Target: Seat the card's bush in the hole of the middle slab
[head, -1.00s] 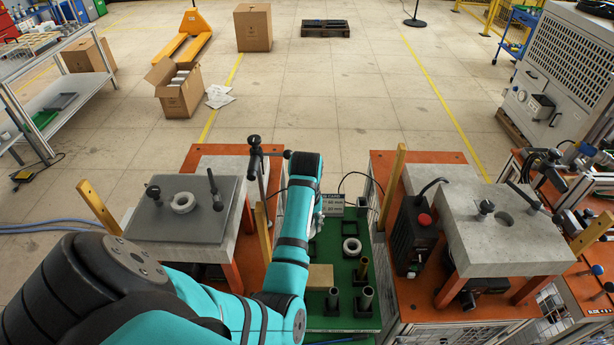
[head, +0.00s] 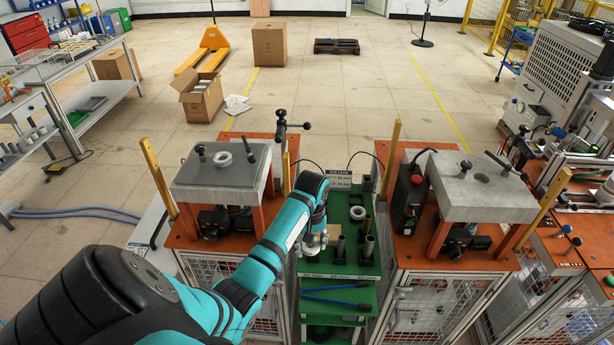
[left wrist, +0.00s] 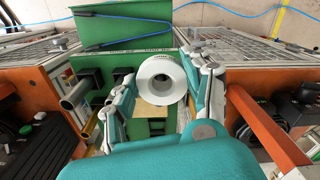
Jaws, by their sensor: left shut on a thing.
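My left gripper (head: 314,243) hangs over the green bench in the head view, partly hidden by its own wrist. In the left wrist view its fingers (left wrist: 160,92) are shut on a pale grey ring-shaped bush (left wrist: 143,74), with its bore facing the camera. A pale stone slab with a hole (head: 482,178) stands on orange legs at the right. My right gripper is out of view.
Another ring (head: 358,212) and upright tubes (head: 367,246) are on the green bench. A black box with a red button (head: 408,195) stands beside the right slab's legs. Upright wooden posts (head: 391,160) and black clamp handles (head: 466,165) rise around the slabs.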

